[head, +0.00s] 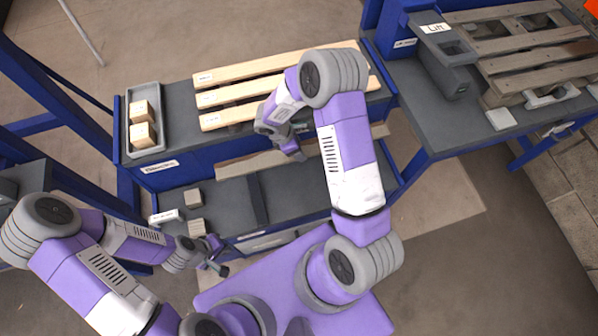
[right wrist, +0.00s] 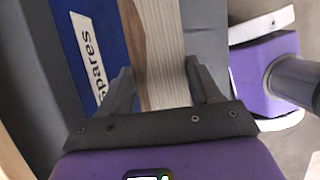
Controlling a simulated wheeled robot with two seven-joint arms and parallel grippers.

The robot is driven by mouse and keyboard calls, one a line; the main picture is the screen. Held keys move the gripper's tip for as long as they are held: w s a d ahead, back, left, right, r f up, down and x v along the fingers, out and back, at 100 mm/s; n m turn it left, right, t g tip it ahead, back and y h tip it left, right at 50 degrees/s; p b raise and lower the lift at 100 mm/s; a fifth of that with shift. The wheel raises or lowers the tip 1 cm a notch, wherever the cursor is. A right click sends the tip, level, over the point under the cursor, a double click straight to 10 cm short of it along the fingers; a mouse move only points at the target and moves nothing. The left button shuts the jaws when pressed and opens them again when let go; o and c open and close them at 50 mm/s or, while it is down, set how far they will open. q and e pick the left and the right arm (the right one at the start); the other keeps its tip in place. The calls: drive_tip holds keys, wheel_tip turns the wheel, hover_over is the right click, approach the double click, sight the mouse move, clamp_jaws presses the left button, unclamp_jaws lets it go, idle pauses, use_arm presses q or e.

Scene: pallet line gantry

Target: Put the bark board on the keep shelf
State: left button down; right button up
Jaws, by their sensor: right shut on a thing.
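The bark board (head: 236,166) is a long pale plank, held in front of the blue bench edge and over the lower shelf. In the right wrist view, the board (right wrist: 164,35) shows light grain with a brown strip along one edge. My right gripper (head: 281,146) is shut on it; in the right wrist view its fingers stand on either side. My arm hides part of the board. The lower shelf (head: 228,202) has a dark divider; its front labels are too small to read. My left gripper (head: 217,256) is open and empty near the shelf's front edge.
Several pale slats (head: 235,72) lie on the bench top. A grey tray (head: 146,92) holds two wooden blocks. Two more blocks (head: 194,212) sit on the lower shelf's left part. A "Spares" label (right wrist: 88,55) is on the blue panel. A pallet (head: 530,45) lies on the right bench.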

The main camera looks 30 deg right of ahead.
drive_tip(key=f+b, duration=0.3)
drive_tip(key=f, duration=0.2)
drive_tip(key=f+b, duration=0.3)
drive_tip(key=f, duration=0.2)
drive_tip(key=f+b, duration=0.3)
drive_tip(key=f, duration=0.3)
drive_tip(key=shift+w, duration=0.35)
drive_tip(key=shift+f, duration=0.15)
drive_tip(key=o, duration=1.2)
drive_tip(key=shift+o, duration=0.2)
